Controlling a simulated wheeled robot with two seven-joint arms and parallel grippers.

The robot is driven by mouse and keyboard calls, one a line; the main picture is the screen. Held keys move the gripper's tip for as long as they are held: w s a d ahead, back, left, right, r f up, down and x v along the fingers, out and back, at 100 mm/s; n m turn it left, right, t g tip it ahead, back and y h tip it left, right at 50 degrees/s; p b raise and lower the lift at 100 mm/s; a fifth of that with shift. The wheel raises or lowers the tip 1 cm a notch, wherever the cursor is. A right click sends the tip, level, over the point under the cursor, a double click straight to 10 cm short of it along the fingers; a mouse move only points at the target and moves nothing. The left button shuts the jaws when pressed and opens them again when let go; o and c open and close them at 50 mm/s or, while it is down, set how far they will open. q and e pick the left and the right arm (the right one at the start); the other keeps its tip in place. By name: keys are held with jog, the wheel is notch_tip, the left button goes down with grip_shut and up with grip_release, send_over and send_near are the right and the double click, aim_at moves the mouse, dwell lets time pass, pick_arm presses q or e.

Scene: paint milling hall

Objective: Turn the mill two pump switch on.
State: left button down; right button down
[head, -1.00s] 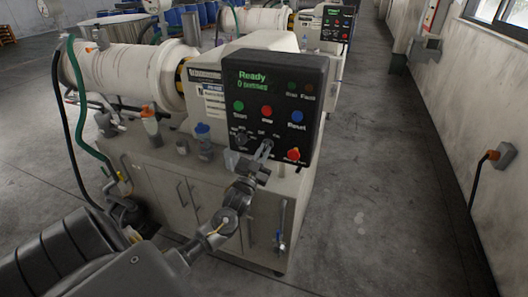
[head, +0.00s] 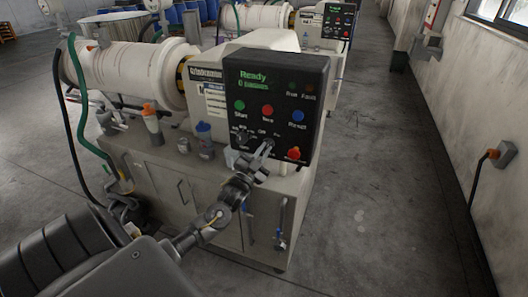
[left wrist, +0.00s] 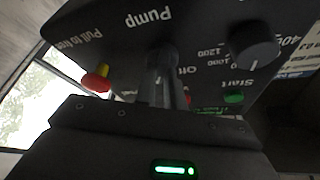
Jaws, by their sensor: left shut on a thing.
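The black control panel (head: 277,88) of the near mill faces me, with its display lit green and reading "Ready". The pump switch (left wrist: 161,58) is a dark knob under the upside-down word "Pump" in the left wrist view; an "Off" label shows beside it. My left gripper (head: 264,150) is at the lower part of the panel, shut on the pump switch. Its fingers hide most of the switch in the head view, so I cannot read its setting. My right gripper is not in view.
A round speed knob (left wrist: 252,46) sits beside the switch. A red pull-to-reset button (head: 293,154) is close on the other side. Green, red and blue buttons are above. A second mill's panel (head: 338,22) stands behind. The floor to the right is clear.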

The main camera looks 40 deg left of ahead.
pick_arm(q)
jog(key=c, duration=1.5)
grip_release()
jog(key=shift+s+f, duration=0.2)
jog(key=shift+s, duration=0.05)
jog(key=shift+b+v, duration=1.8)
jog(key=shift+v, duration=3.3)
